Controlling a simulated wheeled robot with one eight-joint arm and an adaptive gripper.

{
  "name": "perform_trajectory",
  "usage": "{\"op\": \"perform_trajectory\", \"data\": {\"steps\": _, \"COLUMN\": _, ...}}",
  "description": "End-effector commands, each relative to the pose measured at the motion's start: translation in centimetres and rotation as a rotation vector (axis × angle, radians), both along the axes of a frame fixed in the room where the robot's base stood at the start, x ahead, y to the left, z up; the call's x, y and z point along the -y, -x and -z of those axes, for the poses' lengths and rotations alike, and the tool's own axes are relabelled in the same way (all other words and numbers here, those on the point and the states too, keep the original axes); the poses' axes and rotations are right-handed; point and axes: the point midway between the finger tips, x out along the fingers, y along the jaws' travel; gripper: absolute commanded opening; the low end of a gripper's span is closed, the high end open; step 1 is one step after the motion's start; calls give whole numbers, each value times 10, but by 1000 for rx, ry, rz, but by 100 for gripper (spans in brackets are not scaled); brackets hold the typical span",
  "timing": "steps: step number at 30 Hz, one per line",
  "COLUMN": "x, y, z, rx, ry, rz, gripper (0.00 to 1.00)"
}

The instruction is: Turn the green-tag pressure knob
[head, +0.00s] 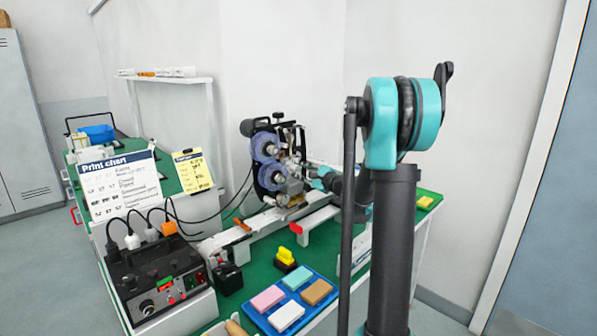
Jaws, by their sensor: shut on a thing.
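The coder (267,160), a dark machine with two blue-purple reels and metal parts, stands upright on a pale rail at the back of the green bench. My gripper (308,175) reaches in from the right, at the coder's right side. It is shut on a small part there, which appears to be the pressure knob. The fingers and that part are small and partly hidden, so I cannot make out a green tag or the knob's angle. My arm's dark column and teal joint cover the area right of the coder.
A black control box (155,270) with plugs and cables stands front left. A blue tray (290,298) holds coloured blocks. A yellow-topped stamp (286,257) stands behind it. A print chart (118,185) and a yellow card (193,172) stand at the left. The wall is close behind.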

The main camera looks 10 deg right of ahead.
Motion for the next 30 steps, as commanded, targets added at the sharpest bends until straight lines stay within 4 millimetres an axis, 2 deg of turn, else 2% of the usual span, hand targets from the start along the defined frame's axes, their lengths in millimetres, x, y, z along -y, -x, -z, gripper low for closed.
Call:
{"op": "perform_trajectory", "data": {"steps": 5, "x": 1, "y": 0, "z": 0, "rx": 1, "ry": 1, "rz": 1, "gripper": 0}}
{"op": "perform_trajectory", "data": {"steps": 6, "x": 1, "y": 0, "z": 0, "rx": 1, "ry": 1, "rz": 1, "gripper": 31}}
{"op": "perform_trajectory", "data": {"steps": 10, "x": 1, "y": 0, "z": 0, "rx": 1, "ry": 1, "rz": 1, "gripper": 47}}
{"op": "perform_trajectory", "data": {"steps": 22, "x": 5, "y": 6, "z": 0, "rx": 1, "ry": 1, "rz": 1, "gripper": 47}}
{"op": "perform_trajectory", "data": {"steps": 26, "x": 16, "y": 21, "z": 0, "rx": 0, "ry": 1, "rz": 4, "gripper": 47}}
{"op": "perform_trajectory", "data": {"steps": 30, "x": 34, "y": 44, "z": 0, "rx": 1, "ry": 1, "rz": 4, "gripper": 47}}
